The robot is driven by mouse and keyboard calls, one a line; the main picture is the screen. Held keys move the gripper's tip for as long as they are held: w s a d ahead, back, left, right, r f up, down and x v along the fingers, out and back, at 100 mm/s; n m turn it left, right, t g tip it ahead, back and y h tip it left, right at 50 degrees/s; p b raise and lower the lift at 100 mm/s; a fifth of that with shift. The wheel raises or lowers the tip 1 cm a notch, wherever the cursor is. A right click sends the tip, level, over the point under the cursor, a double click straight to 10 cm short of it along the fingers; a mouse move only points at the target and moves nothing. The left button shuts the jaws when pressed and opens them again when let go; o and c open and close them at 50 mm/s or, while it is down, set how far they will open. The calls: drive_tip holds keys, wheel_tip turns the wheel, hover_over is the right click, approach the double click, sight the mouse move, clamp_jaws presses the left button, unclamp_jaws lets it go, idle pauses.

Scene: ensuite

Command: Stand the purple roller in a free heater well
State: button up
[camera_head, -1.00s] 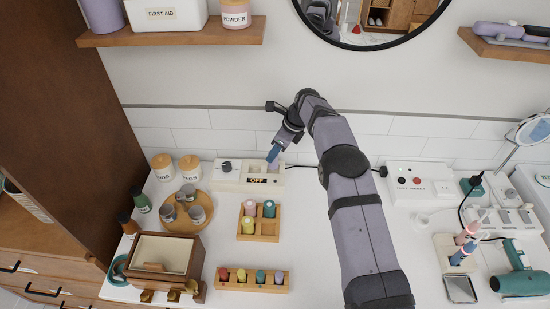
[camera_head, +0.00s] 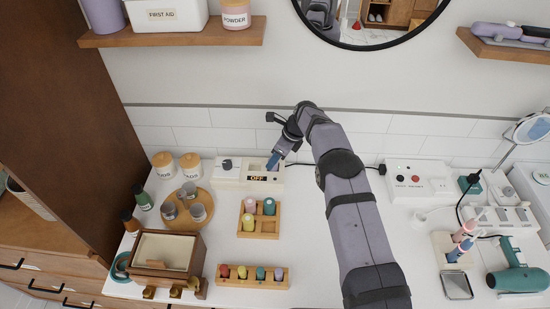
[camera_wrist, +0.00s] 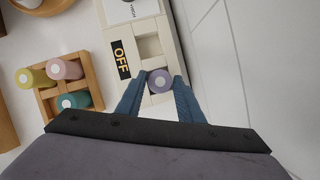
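The purple roller (camera_wrist: 160,80) is upright between my fingertips in the wrist view, at the well nearest my gripper on the white heater (camera_head: 228,178). My gripper (camera_wrist: 160,88) has a blue finger on each side of it, close against it, and looks shut on it. How deep the roller sits in the well cannot be told. The heater's other visible well (camera_wrist: 149,46) is empty. In the head view my gripper (camera_head: 273,163) points down at the heater's right end, and its fingers hide the roller. The heater's display reads OFF.
A wooden holder (camera_head: 259,236) with pink, teal and yellow rollers stands in front of the heater. A wooden rack (camera_head: 251,285) with several colored pieces is nearer. A round tray (camera_head: 187,226) with metal cups and an open box (camera_head: 165,254) lie left. Tiled wall is close behind.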

drive_tip(key=shift+o, duration=0.9)
drive_tip(key=shift+r, duration=0.15)
drive_tip(key=b+v, duration=0.3)
drive_tip(key=v, duration=0.9)
drive_tip(key=shift+b, duration=0.3)
drive_tip(key=shift+s+d, duration=0.1)
drive_tip(key=s+d+f+n+h, duration=0.1)
drive_tip(key=s+d+n, duration=0.3)
drive_tip(key=s+n, duration=0.3)
drive_tip(key=s+d+f+n+g+h, duration=0.1)
drive_tip(key=s+d+n, duration=0.4)
drive_tip(key=s, duration=1.3)
drive_tip(key=s+d+f+n+h, duration=0.1)
drive_tip(key=s+d+n, duration=0.4)
drive_tip(key=s+n, duration=0.5)
drive_tip(key=s+h, duration=0.1)
drive_tip(key=s, duration=0.1)
drive_tip(key=shift+s+d+f+g, duration=0.15)
drive_tip(key=shift+s+f+g, duration=0.1)
drive_tip(key=shift+s+g, duration=0.1)
